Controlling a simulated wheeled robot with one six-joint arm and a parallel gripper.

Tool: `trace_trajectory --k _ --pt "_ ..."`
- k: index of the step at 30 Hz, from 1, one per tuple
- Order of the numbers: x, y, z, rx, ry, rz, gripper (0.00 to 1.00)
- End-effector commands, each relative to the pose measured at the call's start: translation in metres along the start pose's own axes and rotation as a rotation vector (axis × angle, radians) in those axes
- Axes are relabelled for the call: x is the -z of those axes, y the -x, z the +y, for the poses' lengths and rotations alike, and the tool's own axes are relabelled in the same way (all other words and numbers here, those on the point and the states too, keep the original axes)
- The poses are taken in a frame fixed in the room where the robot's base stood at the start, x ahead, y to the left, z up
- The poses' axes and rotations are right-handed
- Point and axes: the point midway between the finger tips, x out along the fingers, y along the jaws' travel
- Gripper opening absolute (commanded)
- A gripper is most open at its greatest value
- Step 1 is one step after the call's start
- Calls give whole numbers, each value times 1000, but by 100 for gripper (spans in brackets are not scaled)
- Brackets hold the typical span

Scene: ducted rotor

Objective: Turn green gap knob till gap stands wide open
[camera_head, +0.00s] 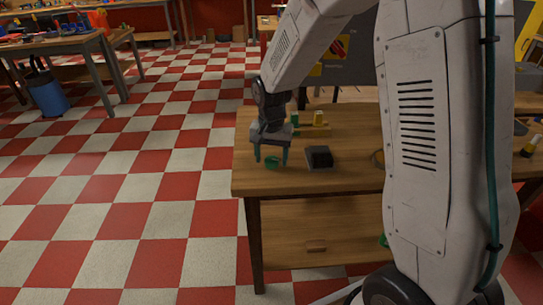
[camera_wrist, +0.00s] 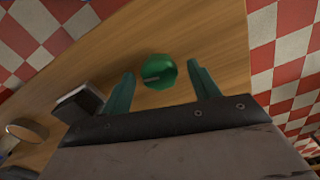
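The green knob (camera_wrist: 158,71) shows in the wrist view as a round green piece with a pale mark on its face, between the fingertips of my gripper (camera_wrist: 160,69). The teal fingers are spread, with wood showing on both sides of the knob. In the head view my gripper (camera_head: 271,153) points down near the table's left edge, and the small green knob (camera_head: 272,162) shows low by its fingers. I cannot tell how far above the knob the fingertips are. I cannot make out a gap or how wide it stands.
A dark block (camera_head: 319,157) sits on the wooden table (camera_head: 290,185), right of my gripper; it also shows in the wrist view (camera_wrist: 80,103). Behind stand a green cylinder (camera_head: 295,117) and a yellow piece (camera_head: 318,119).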

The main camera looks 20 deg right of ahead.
Motion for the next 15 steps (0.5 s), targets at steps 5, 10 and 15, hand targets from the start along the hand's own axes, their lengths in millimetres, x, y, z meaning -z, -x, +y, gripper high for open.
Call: trace_trajectory --k 5,10,15 --pt "0 0 0 0 0 0 61" --pt "1 16 0 2 0 3 61" --pt "0 46 -1 2 1 3 61"
